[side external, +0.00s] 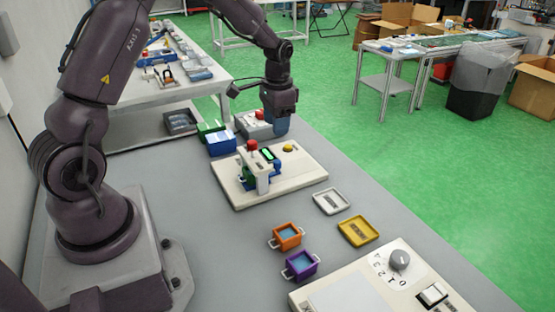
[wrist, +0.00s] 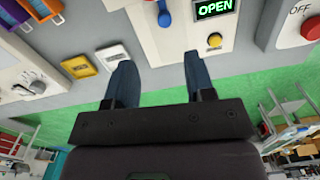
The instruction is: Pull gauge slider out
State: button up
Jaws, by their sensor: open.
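A pale board (side external: 300,185) carries a white fixture (side external: 263,183) with blue parts (side external: 248,171), a red knob (side external: 252,145) and a green-lit display (side external: 268,154). In the wrist view the display (wrist: 214,8) reads OPEN, and a blue lever (wrist: 164,14) shows at the top edge. I cannot tell which part is the gauge slider. My gripper (side external: 281,126) is over the far side of the board, apart from the fixture. In the wrist view its two dark blue fingers (wrist: 157,60) are spread with nothing between them.
A yellow button (side external: 288,148) sits on the board. A white box with a red button (side external: 260,114) and a blue bin (side external: 221,143) stand behind. White (side external: 343,193) and yellow (side external: 375,230) trays, orange (side external: 286,243) and purple (side external: 301,272) bins, and a dial panel (side external: 340,296) lie in front.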

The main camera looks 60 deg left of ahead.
aim_at(278, 161)
jog(key=shift+m, duration=0.4)
jog(key=f, duration=1.2)
jog(key=shift+w+a, duration=0.35)
jog(key=shift+w, duration=0.05)
grip_shut()
